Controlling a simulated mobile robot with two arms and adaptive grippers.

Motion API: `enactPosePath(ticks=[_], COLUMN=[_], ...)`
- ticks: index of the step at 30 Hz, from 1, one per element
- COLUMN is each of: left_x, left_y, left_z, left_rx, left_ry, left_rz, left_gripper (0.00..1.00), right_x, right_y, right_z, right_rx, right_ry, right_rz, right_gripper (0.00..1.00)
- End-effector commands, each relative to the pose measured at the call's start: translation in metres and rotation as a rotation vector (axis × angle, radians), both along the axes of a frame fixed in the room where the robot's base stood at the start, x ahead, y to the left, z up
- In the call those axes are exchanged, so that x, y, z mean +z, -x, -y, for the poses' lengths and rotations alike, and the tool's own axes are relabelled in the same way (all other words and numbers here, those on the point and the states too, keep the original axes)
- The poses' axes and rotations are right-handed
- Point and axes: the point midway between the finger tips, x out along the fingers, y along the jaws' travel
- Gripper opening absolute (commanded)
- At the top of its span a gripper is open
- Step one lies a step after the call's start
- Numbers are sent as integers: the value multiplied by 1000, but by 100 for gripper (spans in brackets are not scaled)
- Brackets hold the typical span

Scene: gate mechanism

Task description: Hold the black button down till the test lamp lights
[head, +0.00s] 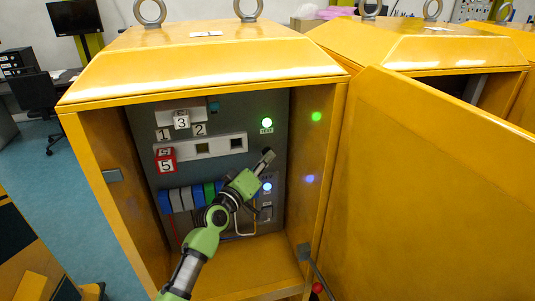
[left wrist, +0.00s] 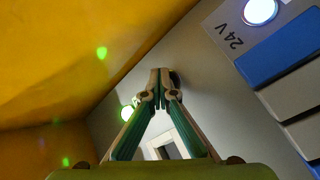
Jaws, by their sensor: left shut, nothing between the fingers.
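My left gripper (head: 267,155) reaches into the open yellow cabinet with its fingers shut and empty. In the left wrist view its fingertips (left wrist: 160,78) meet the grey panel at the black button (left wrist: 176,77). The fingertips cover most of the button, and they look in contact with it; how deep it is pressed I cannot tell. The test lamp (head: 266,123), labelled TEST, glows bright green above the gripper. It also glows green in the left wrist view (left wrist: 127,113). My right gripper is not in view.
The lit 24 V lamp (head: 267,187) is below the gripper. A row of coloured modules (head: 185,199) and numbered blocks (head: 181,120) are to the left. The cabinet's open door (head: 440,190) stands at the right. The cabinet side wall (head: 325,165) is close to the gripper.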

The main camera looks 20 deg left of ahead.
Motion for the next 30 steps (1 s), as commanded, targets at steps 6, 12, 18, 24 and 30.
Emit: enactPosePath(ticks=[6,12,18,24,30], left_x=[1,1,0,0,2], left_y=[2,11,14,15,28], left_z=[1,7,9,10,19], left_rx=[2,1,1,0,0], left_ry=[0,1,1,0,0], left_rz=[1,0,0,0,-1], left_gripper=[0,0,0,0,0], right_x=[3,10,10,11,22], right_y=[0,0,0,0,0], right_z=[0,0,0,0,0], right_rx=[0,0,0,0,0], right_ry=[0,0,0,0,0], right_rz=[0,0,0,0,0], right_gripper=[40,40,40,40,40])
